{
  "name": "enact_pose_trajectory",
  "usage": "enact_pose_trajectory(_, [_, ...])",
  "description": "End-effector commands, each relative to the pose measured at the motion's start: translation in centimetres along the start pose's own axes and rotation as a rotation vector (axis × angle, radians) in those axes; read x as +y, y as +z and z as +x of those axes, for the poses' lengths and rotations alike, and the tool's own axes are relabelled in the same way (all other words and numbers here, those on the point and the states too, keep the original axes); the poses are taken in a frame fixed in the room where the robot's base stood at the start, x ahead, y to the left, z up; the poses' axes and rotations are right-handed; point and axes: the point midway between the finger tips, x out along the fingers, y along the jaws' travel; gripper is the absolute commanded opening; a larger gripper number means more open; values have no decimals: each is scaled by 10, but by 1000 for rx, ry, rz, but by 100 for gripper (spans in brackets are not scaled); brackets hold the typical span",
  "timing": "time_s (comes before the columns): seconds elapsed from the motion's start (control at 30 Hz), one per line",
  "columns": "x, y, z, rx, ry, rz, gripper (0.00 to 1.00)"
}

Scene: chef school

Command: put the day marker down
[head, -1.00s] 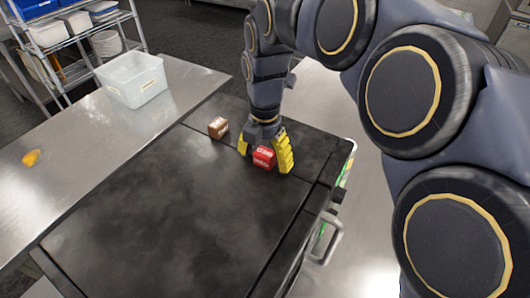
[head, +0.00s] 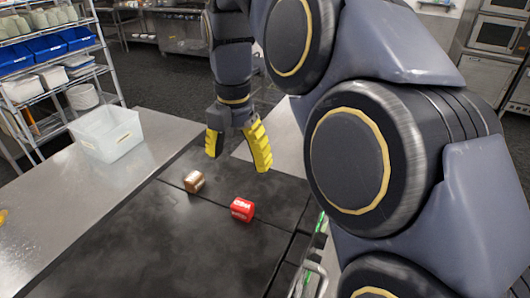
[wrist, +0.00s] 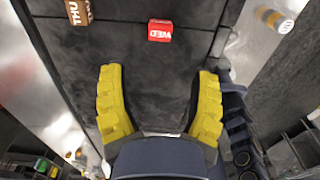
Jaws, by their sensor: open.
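A red day marker lettered WED (head: 242,209) lies on the black work surface (head: 205,245), and it also shows in the wrist view (wrist: 160,31). A brown day marker lettered THU (wrist: 78,12) lies to its left, also visible in the head view (head: 194,181). My gripper (head: 238,160) is open and empty, raised above the surface and clear of both markers. In the wrist view its yellow fingers (wrist: 160,73) stand wide apart with nothing between them.
A clear plastic bin (head: 107,132) stands on the steel counter (head: 65,180) at left. A wire shelf (head: 50,70) with blue bins is behind it. A cylindrical item (wrist: 273,18) is at the upper right of the wrist view. The black surface's front is clear.

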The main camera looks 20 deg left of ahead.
Motion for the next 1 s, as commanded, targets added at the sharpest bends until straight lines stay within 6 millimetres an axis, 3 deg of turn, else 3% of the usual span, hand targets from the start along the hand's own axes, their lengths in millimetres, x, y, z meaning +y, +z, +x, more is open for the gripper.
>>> enact_pose_trajectory(0.37, [-1,0,-6,1,0,2,61])
enact_pose_trajectory(0.47, [-9,1,-6,3,-1,54,61])
enact_pose_trajectory(0.57, [-33,2,-6,9,-5,226,61])
enact_pose_trajectory(0.77, [-122,-11,7,27,-38,893,61])
enact_pose_trajectory(1.0, [-221,-64,41,31,-103,1821,61])
